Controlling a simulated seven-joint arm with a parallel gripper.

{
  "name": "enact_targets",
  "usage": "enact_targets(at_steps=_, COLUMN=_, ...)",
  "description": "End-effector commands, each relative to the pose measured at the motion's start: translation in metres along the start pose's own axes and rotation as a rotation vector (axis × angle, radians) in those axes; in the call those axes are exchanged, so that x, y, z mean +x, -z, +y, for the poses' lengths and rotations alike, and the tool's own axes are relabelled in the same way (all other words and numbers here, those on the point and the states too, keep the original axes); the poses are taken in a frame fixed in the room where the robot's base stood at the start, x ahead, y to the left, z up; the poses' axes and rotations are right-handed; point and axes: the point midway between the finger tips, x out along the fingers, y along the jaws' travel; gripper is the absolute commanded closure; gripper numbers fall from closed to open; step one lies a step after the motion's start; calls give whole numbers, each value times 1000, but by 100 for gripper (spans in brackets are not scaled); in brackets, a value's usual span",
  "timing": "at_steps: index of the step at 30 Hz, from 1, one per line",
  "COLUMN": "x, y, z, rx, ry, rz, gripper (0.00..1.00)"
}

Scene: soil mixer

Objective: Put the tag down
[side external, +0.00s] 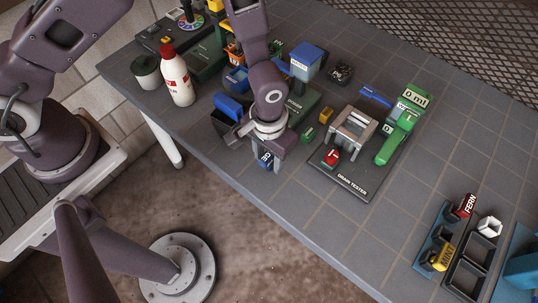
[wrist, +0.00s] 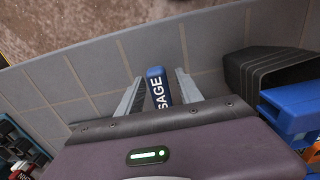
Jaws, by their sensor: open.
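The blue SAGE tag (wrist: 158,90) stands between the two fingers of my open gripper (wrist: 160,77) in the wrist view, with a gap on each side. In the side external view, the blue tag (side external: 265,159) shows low beside the fingers of my gripper (side external: 268,163), near the table's front edge. The fingers and wrist partly cover it there. I cannot tell exactly how its base meets the table.
The drain tester (side external: 352,180) stands to the right. A black bin (wrist: 265,72) and a blue container (wrist: 290,108) lie close on the right in the wrist view. A blue rack (side external: 424,268) with FERN and MINT tags is at far right. Tiles between tester and rack are clear.

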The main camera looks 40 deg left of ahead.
Motion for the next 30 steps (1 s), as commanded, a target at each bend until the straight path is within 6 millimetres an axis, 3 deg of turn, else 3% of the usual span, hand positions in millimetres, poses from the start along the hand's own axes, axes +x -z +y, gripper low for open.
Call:
enact_targets(at_steps=5, x=-21, y=1, z=0, rx=0, ry=-2, rz=3, gripper=57)
enact_targets(at_steps=15, x=-102, y=1, z=1, rx=0, ry=-3, rz=5, gripper=57)
enact_targets(at_steps=19, x=-118, y=1, z=0, rx=0, ry=-1, rz=2, gripper=57)
enact_targets(at_steps=27, x=-126, y=1, z=-1, rx=-1, ry=-2, rz=4, gripper=57)
enact_targets(at_steps=29, x=-141, y=3, z=-7, rx=-3, ry=-11, rz=21, gripper=57)
enact_targets(at_steps=30, x=-159, y=5, z=-15, rx=-5, ry=-21, rz=40, gripper=57)
